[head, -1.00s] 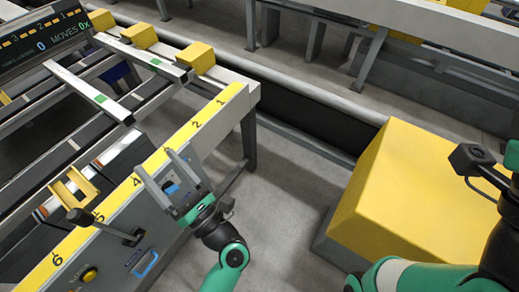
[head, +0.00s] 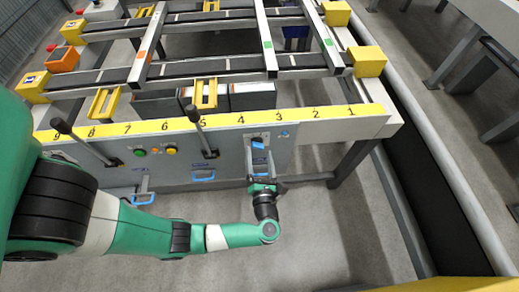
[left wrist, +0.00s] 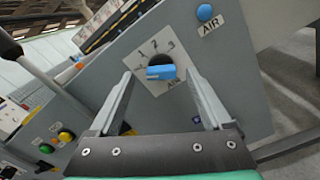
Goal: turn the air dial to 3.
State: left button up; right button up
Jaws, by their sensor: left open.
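The air dial is a blue bar-shaped knob (left wrist: 161,72) on a white plate marked 1, 2 and 3 on the grey front panel. In the left wrist view its bar lies roughly level, below the numbers; I cannot tell which end is the pointer. In the head view the dial (head: 258,143) shows below the yellow strip, between marks 3 and 4. My left gripper (head: 261,162) is open in front of it. In the left wrist view its fingers stand on either side of the knob with gaps; depth to the knob is unclear. My right gripper is out of view.
A round blue button (left wrist: 204,12) beside an AIR label sits right of the dial. Levers (head: 199,130), a green button (head: 139,153), a yellow button (head: 171,151) and blue handles (head: 203,175) lie left along the panel.

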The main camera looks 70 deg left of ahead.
aim_at(257, 144)
pick_arm(q)
jog(key=shift+x, duration=1.4)
grip_shut()
jog(key=shift+m, duration=0.4)
jog(key=m+p, duration=0.2)
jog(key=m, duration=0.2)
jog(key=shift+w+d, duration=0.1)
jog(key=shift+w, duration=0.05)
jog(key=m+p, duration=0.3)
jog(key=m, duration=0.3)
jog(key=shift+f+m, duration=0.15)
jog(key=shift+m, duration=0.25)
jog(key=m+p, duration=0.2)
jog(key=m, duration=0.4)
jog(key=shift+f, duration=0.2)
jog(key=m+p, duration=0.1)
jog(key=m, duration=0.5)
jog(key=shift+f, duration=0.2)
